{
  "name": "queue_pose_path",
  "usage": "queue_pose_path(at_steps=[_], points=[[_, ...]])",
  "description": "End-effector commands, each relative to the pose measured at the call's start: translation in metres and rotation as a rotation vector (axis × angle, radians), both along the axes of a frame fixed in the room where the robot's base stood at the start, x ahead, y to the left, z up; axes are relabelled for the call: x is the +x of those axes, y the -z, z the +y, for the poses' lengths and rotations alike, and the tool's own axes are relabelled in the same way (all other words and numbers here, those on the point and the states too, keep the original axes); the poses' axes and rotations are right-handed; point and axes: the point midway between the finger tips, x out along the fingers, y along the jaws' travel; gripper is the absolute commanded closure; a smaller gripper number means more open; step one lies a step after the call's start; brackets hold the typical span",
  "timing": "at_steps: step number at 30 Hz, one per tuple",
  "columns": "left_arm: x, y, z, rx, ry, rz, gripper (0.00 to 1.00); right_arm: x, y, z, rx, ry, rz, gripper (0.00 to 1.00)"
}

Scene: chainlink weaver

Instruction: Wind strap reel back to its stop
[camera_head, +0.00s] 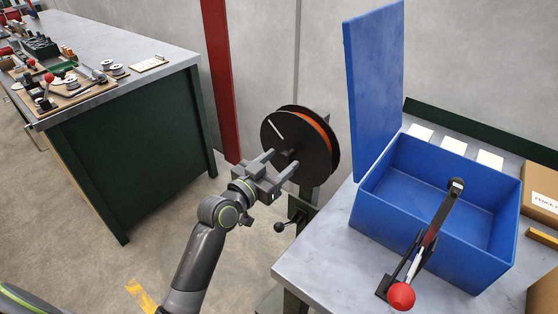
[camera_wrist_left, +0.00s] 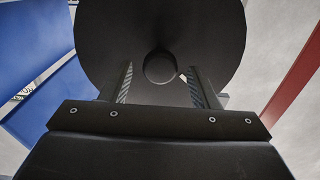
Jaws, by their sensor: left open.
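The strap reel (camera_head: 318,158) is a black flanged disc with an orange strap edge between its flanges and a white mark on its face. It stands upright on a post beside the near table. My left gripper (camera_head: 281,161) is open in front of the reel's face, at the hub. In the left wrist view the reel (camera_wrist_left: 110,35) fills the top, and its round hub knob (camera_wrist_left: 160,68) lies between the two open fingers, with gaps on both sides. Whether the fingertips touch the flange cannot be told. My right gripper is not in view.
A blue box (camera_head: 400,220) with a raised lid (camera_head: 372,90) stands on the near table (camera_head: 325,245), with a red-knobbed lever tool (camera_head: 402,296) in front. A black-balled lever (camera_head: 279,227) sits below the reel.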

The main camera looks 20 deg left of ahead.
Motion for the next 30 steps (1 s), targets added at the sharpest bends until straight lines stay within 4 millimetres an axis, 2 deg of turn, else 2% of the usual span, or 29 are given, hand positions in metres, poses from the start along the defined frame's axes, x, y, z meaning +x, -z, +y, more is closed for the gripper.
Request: queue_pose_path(at_steps=[10,23,30], points=[[0.0035,-0.0002,-0.0014,0.0,0.0,-0.001,0.45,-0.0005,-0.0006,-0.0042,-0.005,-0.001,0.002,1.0],[0.0033,-0.0001,-0.0012,0.0,0.0,-0.001,1.0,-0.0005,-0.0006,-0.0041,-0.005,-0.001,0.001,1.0],[0.0059,-0.0001,-0.0011,-0.009,0.0,0.003,1.0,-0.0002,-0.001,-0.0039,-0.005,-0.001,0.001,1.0]])
